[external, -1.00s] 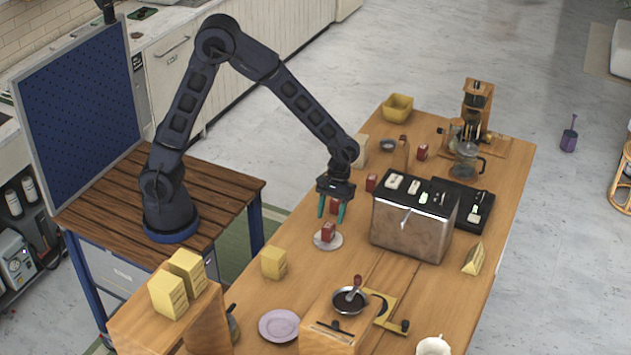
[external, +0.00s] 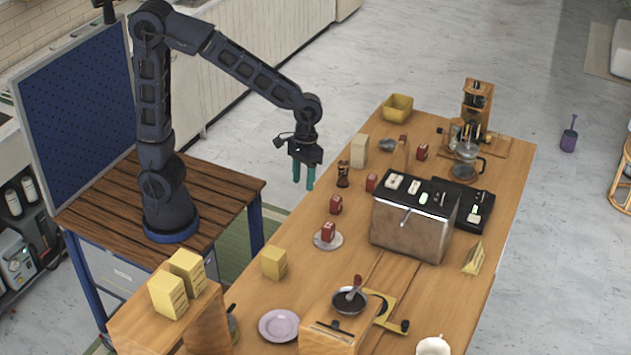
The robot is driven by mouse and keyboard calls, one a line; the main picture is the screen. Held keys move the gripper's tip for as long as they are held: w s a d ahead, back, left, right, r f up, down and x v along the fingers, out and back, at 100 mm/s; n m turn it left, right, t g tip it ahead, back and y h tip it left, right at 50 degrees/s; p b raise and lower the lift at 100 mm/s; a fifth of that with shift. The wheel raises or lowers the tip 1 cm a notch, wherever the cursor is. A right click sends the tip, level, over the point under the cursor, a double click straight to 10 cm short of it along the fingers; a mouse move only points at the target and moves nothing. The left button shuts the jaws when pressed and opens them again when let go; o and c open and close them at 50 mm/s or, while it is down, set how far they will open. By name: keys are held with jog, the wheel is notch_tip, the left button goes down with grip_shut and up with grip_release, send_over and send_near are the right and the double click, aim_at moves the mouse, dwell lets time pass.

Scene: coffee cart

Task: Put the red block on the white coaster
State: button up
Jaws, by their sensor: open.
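A red block (external: 327,232) sits on the white coaster (external: 336,242), in front of the metal box's left end. Another red block (external: 336,204) stands on the table just behind it, and a third red block (external: 371,182) stands by the metal box's back left corner. My gripper (external: 304,184) has green fingers. It is open and empty, raised up and to the left of the coaster, apart from the blocks.
A metal box (external: 408,230) with a dark top stands right of the coaster. A yellow block (external: 273,263) and a lilac plate (external: 279,326) lie nearer the front. A small dark brown item (external: 343,174) and a cream block (external: 359,151) stand behind.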

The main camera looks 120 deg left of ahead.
jog(key=s+d+r+m+t+y, duration=0.1)
jog(key=s+d+r+m, duration=0.1)
jog(key=s, duration=0.5)
jog(key=s+d+r+m+t+y, duration=0.1)
jog(key=s+d+r+m, duration=0.2)
jog(key=s+d+m, duration=0.2)
jog(key=s+d+r+m+t+y, duration=0.1)
jog(key=s+d+r+m, duration=0.2)
jog(key=s, duration=0.7)
jog(key=m, duration=0.2)
jog(key=shift+s+d+r+m+t, duration=0.15)
jog(key=shift+s+r+m+t, duration=0.15)
jog(key=shift+t, duration=0.1)
